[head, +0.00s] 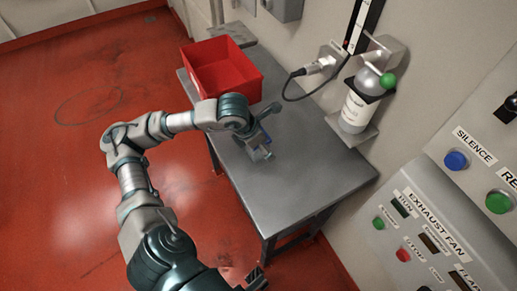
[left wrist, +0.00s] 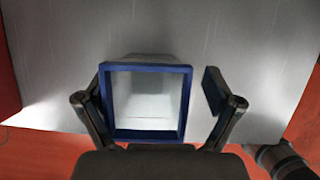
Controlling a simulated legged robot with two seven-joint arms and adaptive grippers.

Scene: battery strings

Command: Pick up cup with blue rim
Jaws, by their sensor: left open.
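The cup with the blue rim (left wrist: 148,68) is square and pale inside. In the left wrist view its open mouth faces the camera, between the two fingers of my left gripper (left wrist: 152,102). The left finger lies close along the cup's left side; I cannot tell if it touches. The right finger stands apart from the cup's right side, with a visible gap. My left gripper is open. In the head view my left gripper (head: 263,134) is low over the grey table (head: 290,190), and it mostly hides the cup. My right gripper is not clearly seen.
A red bin (head: 224,72) stands at the table's far left corner. A bottle (head: 358,106) sits on a wall bracket at the right, with a cable and connector (head: 320,65) nearby. Control panels (head: 425,225) line the right wall. The table's near part is clear.

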